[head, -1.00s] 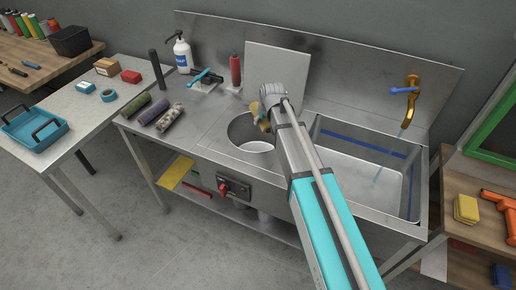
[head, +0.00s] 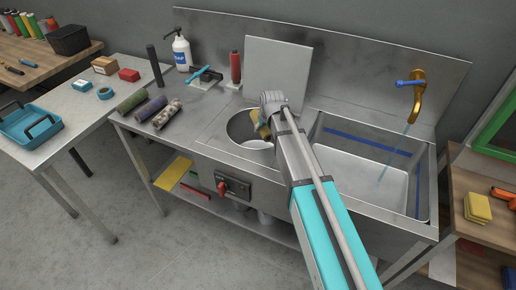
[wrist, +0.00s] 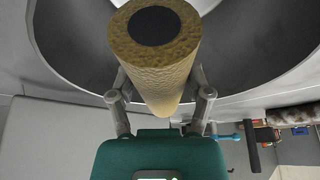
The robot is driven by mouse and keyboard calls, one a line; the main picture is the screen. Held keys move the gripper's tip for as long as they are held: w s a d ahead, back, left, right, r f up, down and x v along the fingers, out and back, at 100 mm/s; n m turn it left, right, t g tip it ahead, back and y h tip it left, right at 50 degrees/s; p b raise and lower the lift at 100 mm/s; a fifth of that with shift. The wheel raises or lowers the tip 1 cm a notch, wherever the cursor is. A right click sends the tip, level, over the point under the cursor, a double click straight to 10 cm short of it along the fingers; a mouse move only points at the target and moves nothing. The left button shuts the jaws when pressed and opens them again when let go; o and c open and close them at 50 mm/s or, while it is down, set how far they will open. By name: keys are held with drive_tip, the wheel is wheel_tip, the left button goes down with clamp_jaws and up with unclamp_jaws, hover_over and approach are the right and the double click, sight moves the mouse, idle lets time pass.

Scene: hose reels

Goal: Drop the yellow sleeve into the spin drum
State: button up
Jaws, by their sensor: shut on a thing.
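The yellow sleeve (head: 264,129) is a mottled, yellow-brown roller with a dark end. My gripper (wrist: 160,88) is shut on it, with one finger on each side in the wrist view. In the head view the sleeve shows against the right back part of the spin drum's round opening, tilted a little. The spin drum (head: 236,126) is a steel well sunk in the counter, and its curved wall (wrist: 70,50) surrounds the sleeve's end in the wrist view. How deep the sleeve reaches is unclear. My arm covers part of the drum's right side.
A raised grey lid (head: 277,70) stands behind the drum. A sink (head: 365,165) with a running brass tap (head: 418,95) is to the right. Several other sleeves (head: 150,109), a red bottle (head: 235,68) and a soap bottle (head: 181,52) are to the left.

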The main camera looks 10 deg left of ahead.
drive_tip(key=o, duration=1.2)
drive_tip(key=s+d+p, duration=0.1)
drive_tip(key=s+d, duration=0.2)
drive_tip(key=d, duration=0.1)
drive_tip(key=s+d+r+m+g+p, duration=0.1)
drive_tip(key=s+d, duration=0.2)
drive_tip(key=s+d+r+m+h+p, duration=0.1)
drive_tip(key=s+d, duration=0.2)
drive_tip(key=d, duration=0.1)
drive_tip(key=shift+s+d+r+g, duration=0.1)
drive_tip(key=shift+s+d+g, duration=0.2)
drive_tip(key=shift+g, duration=0.1)
drive_tip(key=s+d+r+m+p, duration=0.1)
drive_tip(key=s+d, duration=0.2)
drive_tip(key=s, duration=0.1)
drive_tip(key=s+d+m+g+p, duration=0.1)
drive_tip(key=s+d, duration=0.3)
drive_tip(key=s, duration=0.1)
drive_tip(key=s+d+r+m+g+h+p, duration=0.1)
drive_tip(key=s+d, duration=0.3)
drive_tip(key=s, duration=0.1)
drive_tip(key=shift+r, duration=0.3)
